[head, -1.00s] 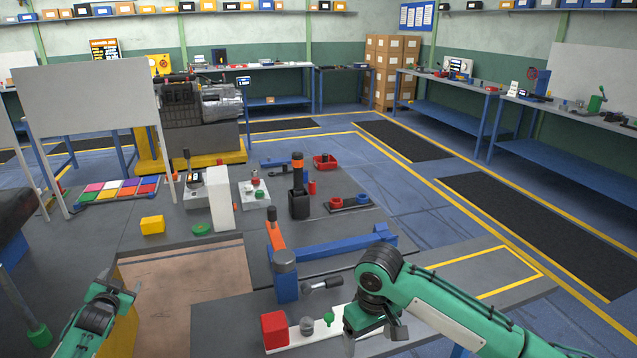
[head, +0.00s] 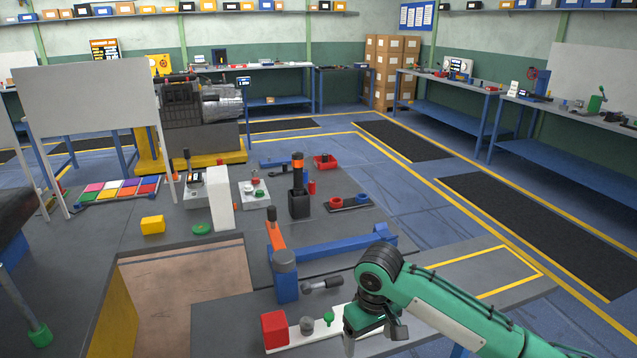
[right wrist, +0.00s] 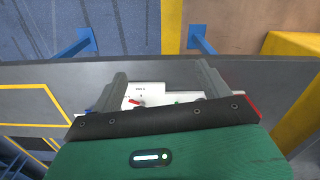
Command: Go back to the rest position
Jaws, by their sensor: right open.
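My right gripper (head: 374,338) is over the front table, above the right part of a white strip (head: 290,341). In the right wrist view its two fingers (right wrist: 163,88) are apart, with the white strip showing beyond them and nothing seen held. My right arm comes in from the lower right, bent at the wrist. My left arm and gripper are not in the head view now. A red cube (head: 275,330), a grey knob (head: 307,326) and a green knob (head: 329,318) stand along the strip, left of the gripper.
A blue post (head: 285,277) and a blue bar (head: 335,246) stand behind the strip. A dark hammer-like tool (head: 323,285) lies close to the gripper. A yellow block (head: 153,225) and a white upright box (head: 220,199) are farther left. The floor to the right is open.

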